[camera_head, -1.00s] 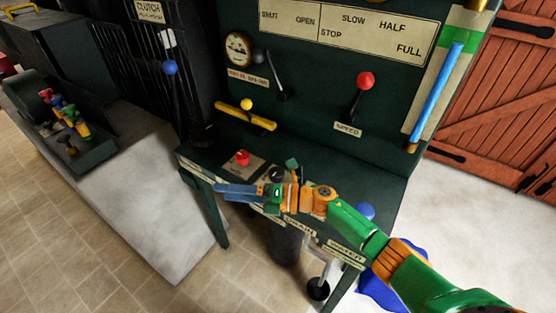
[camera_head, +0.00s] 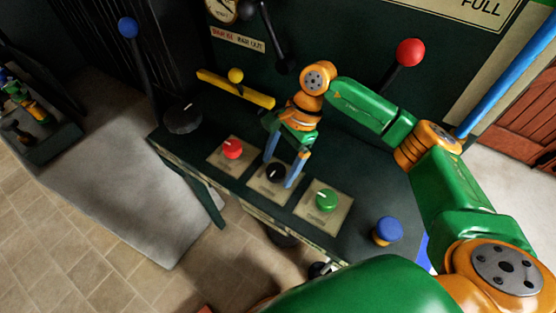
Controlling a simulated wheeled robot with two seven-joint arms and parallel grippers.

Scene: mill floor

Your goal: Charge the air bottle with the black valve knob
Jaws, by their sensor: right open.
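A small black knob (camera_head: 276,173) with a pale pointer mark sits on a cream plate on the dark green desk (camera_head: 375,190). It is between a red knob (camera_head: 232,149) and a green knob (camera_head: 326,200). My right gripper (camera_head: 278,174) points down over the black knob. Its two blue fingers are apart, one on each side of the knob; I cannot tell whether they touch it. A larger black round knob (camera_head: 183,117) is at the desk's left end. The air bottle is not clearly visible. My left gripper is not in view.
A blue knob (camera_head: 388,230) is at the desk's right. Behind are a yellow bar (camera_head: 235,88) with a yellow ball, a black lever (camera_head: 270,35), a red-ball lever (camera_head: 405,60) and a gauge (camera_head: 222,8), partly cut off. A blue-ball lever (camera_head: 130,30) stands left.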

